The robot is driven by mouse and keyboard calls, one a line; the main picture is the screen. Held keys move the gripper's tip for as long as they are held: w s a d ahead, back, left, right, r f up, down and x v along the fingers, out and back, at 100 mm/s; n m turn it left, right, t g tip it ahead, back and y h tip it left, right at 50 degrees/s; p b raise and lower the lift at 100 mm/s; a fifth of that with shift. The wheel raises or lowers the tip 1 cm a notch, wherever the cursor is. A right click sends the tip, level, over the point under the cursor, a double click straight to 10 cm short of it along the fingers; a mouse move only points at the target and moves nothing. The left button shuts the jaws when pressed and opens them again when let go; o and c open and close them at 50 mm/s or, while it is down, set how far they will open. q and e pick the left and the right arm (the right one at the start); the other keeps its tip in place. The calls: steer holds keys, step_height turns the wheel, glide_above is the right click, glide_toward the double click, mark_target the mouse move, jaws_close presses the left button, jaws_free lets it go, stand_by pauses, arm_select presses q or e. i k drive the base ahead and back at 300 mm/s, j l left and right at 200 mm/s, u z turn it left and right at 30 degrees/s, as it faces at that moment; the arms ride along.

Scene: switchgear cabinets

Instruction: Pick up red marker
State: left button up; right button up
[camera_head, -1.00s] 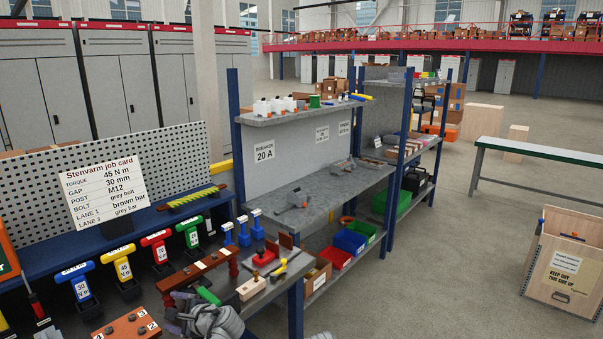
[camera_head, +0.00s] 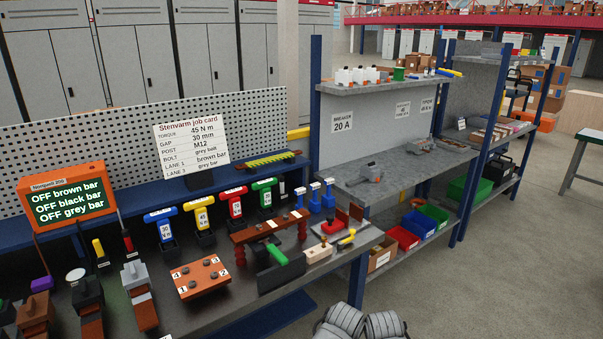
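I cannot pick out a red marker for certain. A slim red and black upright tool (camera_head: 127,242) stands on the left part of the bench, next to a yellow and black one; it may be a marker or a screwdriver. Small red items (camera_head: 385,77) sit on the top shelf among white bottles, too small to identify. Blue and yellow pen-like sticks (camera_head: 449,73) lie at that shelf's right end. Grey rounded parts of my own arm show at the bottom edge, right of centre. No gripper fingertips show in this view.
The bench (camera_head: 225,310) is crowded with coloured T-handled tools, a brown numbered block (camera_head: 201,279) and a black piece with a green handle (camera_head: 280,265). An orange display (camera_head: 66,197) and a job card (camera_head: 191,145) stand behind. Floor (camera_head: 480,290) at right is clear.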

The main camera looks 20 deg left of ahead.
mark_target(126, 232)
steer(key=u, duration=1.65)
